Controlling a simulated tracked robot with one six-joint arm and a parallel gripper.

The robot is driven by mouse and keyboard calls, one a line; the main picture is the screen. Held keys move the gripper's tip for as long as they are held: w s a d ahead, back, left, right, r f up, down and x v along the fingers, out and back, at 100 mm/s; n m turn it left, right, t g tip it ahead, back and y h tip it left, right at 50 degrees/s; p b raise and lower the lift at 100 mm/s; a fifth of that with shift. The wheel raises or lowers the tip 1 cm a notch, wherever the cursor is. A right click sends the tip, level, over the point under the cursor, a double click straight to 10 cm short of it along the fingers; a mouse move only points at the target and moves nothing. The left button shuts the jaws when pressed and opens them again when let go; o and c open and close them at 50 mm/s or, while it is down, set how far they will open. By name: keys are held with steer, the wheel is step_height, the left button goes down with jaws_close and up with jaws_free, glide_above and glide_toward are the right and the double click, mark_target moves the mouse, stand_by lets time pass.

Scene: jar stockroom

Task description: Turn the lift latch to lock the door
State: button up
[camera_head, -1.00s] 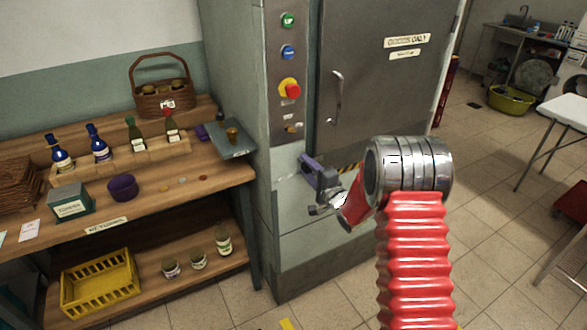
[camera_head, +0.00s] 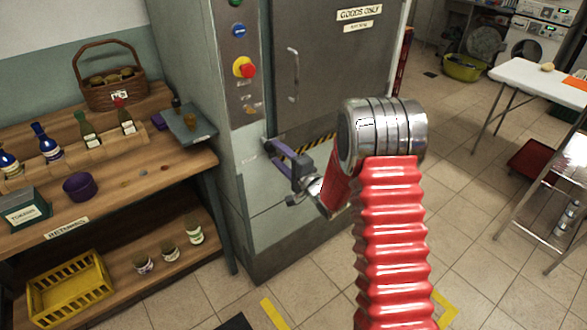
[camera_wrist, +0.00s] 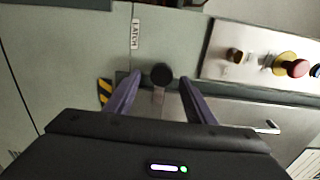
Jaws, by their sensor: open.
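The grey lift door (camera_head: 330,70) is shut in its frame in the head view, with a vertical metal handle. My gripper (camera_head: 273,147) is at the door's lower left corner, beside the frame, with its purple fingers apart. In the wrist view the latch (camera_wrist: 161,74) shows as a round black knob with a pale bar below it. A "LATCH" label (camera_wrist: 134,33) is beside it. The knob lies between the lines of my two open fingers (camera_wrist: 160,93), and I see no contact. In the head view my gripper seems to hide the latch.
A control panel with a red-and-yellow button (camera_head: 245,68) is above my gripper; it also shows in the wrist view (camera_wrist: 290,66). A wooden shelf (camera_head: 150,172) with bottles and a basket (camera_head: 112,95) stands left. A white table (camera_head: 535,82) is right. Open tiled floor lies between.

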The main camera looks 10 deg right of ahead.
steer(key=v, duration=0.8)
steer(key=shift+s, duration=0.15)
